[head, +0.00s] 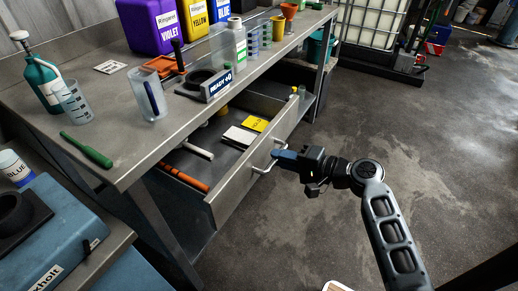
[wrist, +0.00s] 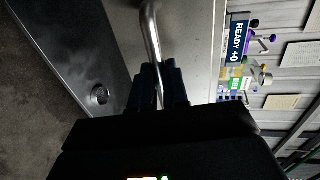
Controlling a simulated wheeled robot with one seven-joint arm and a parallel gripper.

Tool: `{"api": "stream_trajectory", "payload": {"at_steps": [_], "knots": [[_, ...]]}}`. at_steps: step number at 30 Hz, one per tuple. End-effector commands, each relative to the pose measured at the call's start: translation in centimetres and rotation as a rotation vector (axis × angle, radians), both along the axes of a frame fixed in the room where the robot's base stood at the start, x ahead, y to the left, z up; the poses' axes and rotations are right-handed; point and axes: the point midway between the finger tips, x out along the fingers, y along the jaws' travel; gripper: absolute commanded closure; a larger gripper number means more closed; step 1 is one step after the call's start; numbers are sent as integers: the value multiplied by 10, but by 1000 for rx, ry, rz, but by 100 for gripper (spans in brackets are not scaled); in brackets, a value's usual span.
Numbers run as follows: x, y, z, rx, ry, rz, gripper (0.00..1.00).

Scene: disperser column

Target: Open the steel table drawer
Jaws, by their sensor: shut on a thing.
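The steel table drawer (head: 238,186) stands pulled out from under the steel table (head: 120,125), with its inside in view. A bar handle (head: 262,169) is on its front; it also shows in the wrist view (wrist: 151,35). My gripper (head: 280,157) is at the drawer front, its fingers shut on the handle. In the wrist view my gripper (wrist: 160,88) has the bar between its two dark fingers. Inside the drawer lie an orange-handled tool (head: 185,178), a white item (head: 240,136) and a yellow item (head: 255,124).
Bottles, beakers and a READY sign (head: 217,86) stand on the tabletop. A blue machine (head: 50,235) is at the lower left. A caged white tank (head: 378,25) stands at the back. The concrete floor (head: 430,150) to the right of the drawer is clear.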

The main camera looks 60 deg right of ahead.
Motion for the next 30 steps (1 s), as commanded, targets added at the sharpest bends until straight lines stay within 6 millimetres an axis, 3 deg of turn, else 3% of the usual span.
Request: {"api": "stream_trajectory", "payload": {"at_steps": [3,10,26,27,30], "knots": [[-24,0,-2,2,3,0,100],[-52,-1,-2,2,3,0,100],[-62,-2,-1,1,1,0,100],[-62,-2,-1,1,1,0,84],[-62,-2,-1,1,1,0,75]]}}
